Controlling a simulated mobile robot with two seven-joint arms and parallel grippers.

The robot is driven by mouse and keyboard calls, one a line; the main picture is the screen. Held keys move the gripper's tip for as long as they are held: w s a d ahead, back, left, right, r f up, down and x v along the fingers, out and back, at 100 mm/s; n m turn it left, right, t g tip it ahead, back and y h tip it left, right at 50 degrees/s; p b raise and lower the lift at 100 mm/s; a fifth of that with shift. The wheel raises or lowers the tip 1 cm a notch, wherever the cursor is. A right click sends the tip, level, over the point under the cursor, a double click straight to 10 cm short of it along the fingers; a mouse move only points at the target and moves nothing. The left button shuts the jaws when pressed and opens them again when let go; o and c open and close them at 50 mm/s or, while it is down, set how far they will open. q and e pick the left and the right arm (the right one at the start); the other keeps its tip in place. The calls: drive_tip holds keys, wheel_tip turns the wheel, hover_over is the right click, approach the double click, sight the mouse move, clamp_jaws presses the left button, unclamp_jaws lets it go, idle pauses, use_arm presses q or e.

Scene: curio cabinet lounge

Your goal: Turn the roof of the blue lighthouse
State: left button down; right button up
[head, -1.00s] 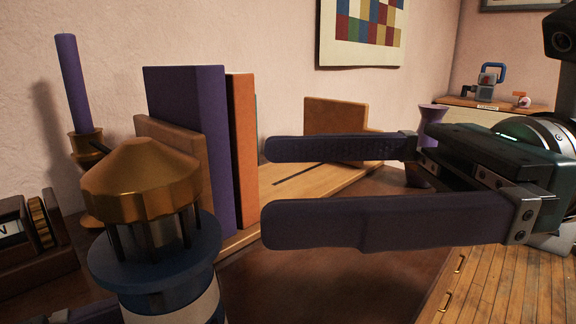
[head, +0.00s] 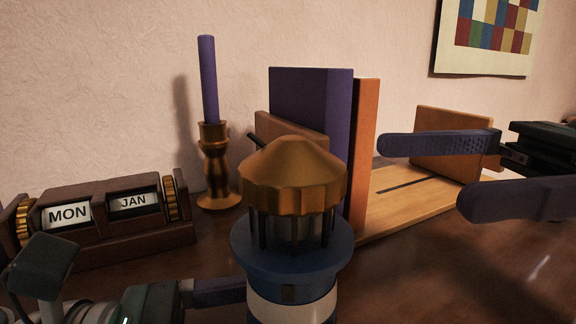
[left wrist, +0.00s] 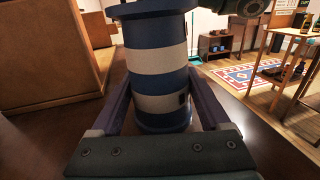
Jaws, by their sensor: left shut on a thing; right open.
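The blue lighthouse (head: 293,285) stands upright with blue and white bands. Its faceted brass-coloured roof (head: 293,177) sits on thin dark posts above a blue gallery. My left gripper (head: 222,292) reaches in low from the left in the head view, its fingertips hidden. In the left wrist view its two fingers lie on either side of the banded tower (left wrist: 157,75), shut on it; the roof is out of that view. My right gripper (head: 420,172) is open and empty, to the right of the roof and apart from it.
A calendar block (head: 100,215) stands at left, and a brass candlestick (head: 214,165) with a purple candle behind. A purple book (head: 310,115) and orange book (head: 364,150) stand on a wooden book rack (head: 400,200) close behind the lighthouse. The tabletop at right is clear.

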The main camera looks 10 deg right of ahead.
sight(288, 178)
drive_tip(key=a, duration=1)
drive_tip(key=shift+w+a, duration=0.2)
drive_tip(key=c, duration=1.3)
drive_tip(key=shift+c, duration=0.2)
drive_tip(key=shift+f+m+t, duration=0.15)
drive_tip(key=shift+m+t, duration=0.15)
drive_tip(key=shift+t, duration=0.3)
